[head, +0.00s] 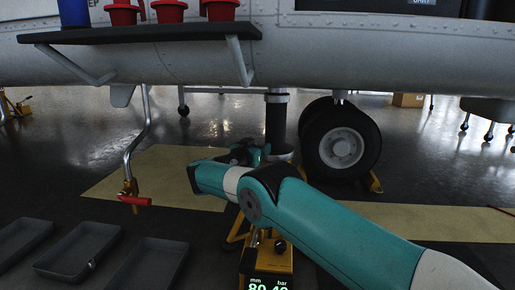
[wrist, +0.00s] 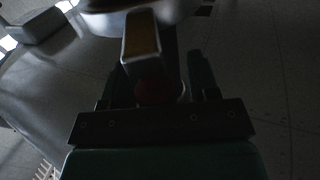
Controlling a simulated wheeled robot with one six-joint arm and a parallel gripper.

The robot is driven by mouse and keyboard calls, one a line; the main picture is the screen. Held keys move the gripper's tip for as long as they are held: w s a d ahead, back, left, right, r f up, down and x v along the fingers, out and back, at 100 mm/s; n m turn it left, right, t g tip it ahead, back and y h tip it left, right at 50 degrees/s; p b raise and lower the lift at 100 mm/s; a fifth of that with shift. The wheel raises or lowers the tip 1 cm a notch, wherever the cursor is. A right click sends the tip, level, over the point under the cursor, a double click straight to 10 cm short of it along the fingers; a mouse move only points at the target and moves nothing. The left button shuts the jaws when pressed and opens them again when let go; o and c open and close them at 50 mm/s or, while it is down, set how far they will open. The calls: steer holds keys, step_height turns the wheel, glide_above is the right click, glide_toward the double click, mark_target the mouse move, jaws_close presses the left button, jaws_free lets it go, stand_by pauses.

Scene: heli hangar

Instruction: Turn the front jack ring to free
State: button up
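My gripper (head: 246,156) is at the dark jack column (head: 277,125) under the aircraft's nose in the head view; my teal arm hides part of the jack. In the wrist view my gripper (wrist: 160,82) has its two dark fingers spread apart. A yellowish bar (wrist: 141,36) with a dull red end (wrist: 156,93) lies between them, apparently with a little room at the sides. Contact is hard to tell in the dark. The pale rounded body beyond the bar may be the jack ring; its setting cannot be read.
The jack's yellow display box (head: 266,262) stands below my arm. A nose wheel (head: 341,143) is right of the column. A bent pipe with a red handle (head: 134,200) hangs at left above grey trays (head: 77,250). A shelf (head: 140,31) with red pots overhangs at upper left.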

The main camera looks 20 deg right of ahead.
steer(key=shift+a, duration=0.15)
steer(key=p+v, duration=0.4)
steer(key=v, duration=0.3)
steer(key=shift+s+a+p, duration=0.15)
steer(key=shift+s+p, duration=0.05)
steer(key=shift+p, duration=0.15)
